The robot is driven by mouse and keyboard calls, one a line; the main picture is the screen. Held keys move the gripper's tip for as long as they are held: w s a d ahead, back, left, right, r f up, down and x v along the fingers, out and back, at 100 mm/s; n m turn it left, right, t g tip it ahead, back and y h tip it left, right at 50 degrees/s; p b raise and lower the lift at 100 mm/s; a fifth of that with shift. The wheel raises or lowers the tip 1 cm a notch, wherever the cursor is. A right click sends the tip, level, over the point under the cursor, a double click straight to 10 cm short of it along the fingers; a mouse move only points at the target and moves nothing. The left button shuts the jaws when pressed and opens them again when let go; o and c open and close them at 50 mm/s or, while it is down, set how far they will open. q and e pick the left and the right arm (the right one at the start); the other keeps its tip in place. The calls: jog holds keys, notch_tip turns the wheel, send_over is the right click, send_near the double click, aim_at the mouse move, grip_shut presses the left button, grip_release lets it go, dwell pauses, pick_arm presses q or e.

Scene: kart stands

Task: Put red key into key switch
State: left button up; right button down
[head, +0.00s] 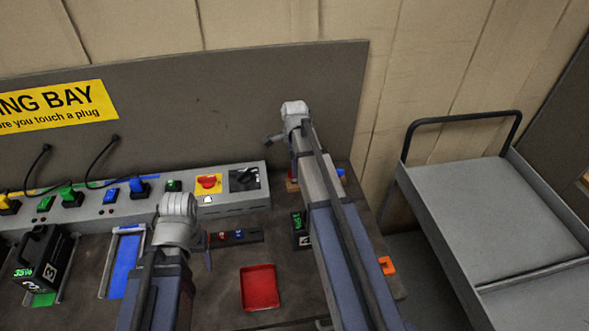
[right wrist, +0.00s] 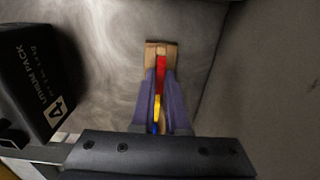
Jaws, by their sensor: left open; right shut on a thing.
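My right gripper (right wrist: 161,78) is shut on a red key (right wrist: 162,68) in the right wrist view. The key stands at the far end of a small wooden block (right wrist: 150,52); I cannot tell if it is clear of the block. In the head view my right arm largely hides the block (head: 292,186) at the back right of the bench. A black square fitting, apparently the key switch (head: 244,178), sits at the console's right end; its slot is too small to see. My left gripper (head: 207,252) is open and apart from it, over the bench.
A red tray (head: 260,288) lies at front centre. A dark strip with red and blue parts (head: 238,236) lies behind it. A black battery pack (right wrist: 35,85) stands beside my right gripper. The console (head: 130,211) carries plugs and a red-on-yellow switch (head: 208,183). A grey cart (head: 500,210) stands right.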

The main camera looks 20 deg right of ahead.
notch_tip(320, 180, up, 8)
jog(key=p, duration=0.6)
jog(key=shift+f+p, duration=0.1)
jog(key=shift+p, duration=0.25)
jog(key=shift+f, duration=0.1)
